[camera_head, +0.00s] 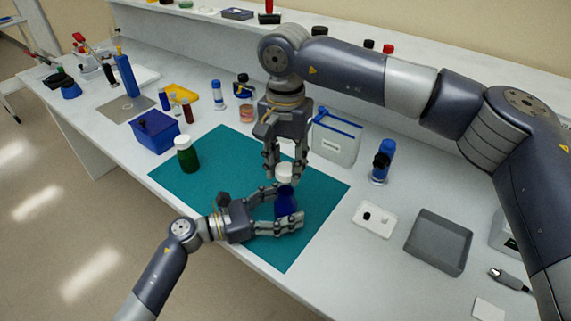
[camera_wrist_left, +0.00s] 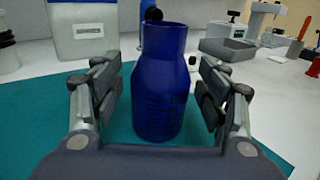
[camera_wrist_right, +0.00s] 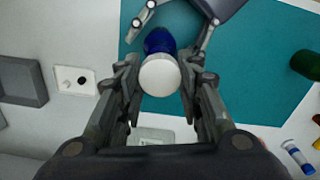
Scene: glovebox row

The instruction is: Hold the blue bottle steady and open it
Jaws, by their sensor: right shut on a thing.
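The blue bottle (camera_head: 287,203) stands upright on the teal mat (camera_head: 215,207). My left gripper (camera_head: 290,210) reaches around its body from the left. In the left wrist view the bottle (camera_wrist_left: 160,95) is between the open fingers, with a gap on each side, and its neck shows no cap. My right gripper (camera_head: 285,170) points down from above and is shut on the white cap (camera_wrist_right: 160,75). The cap also shows in the head view (camera_head: 285,173), just above the bottle. The right wrist view shows the blue body (camera_wrist_right: 159,41) beyond the cap.
A green bottle with a white cap (camera_head: 188,158) stands on the mat's left part. A blue bin (camera_head: 155,131) is behind it.

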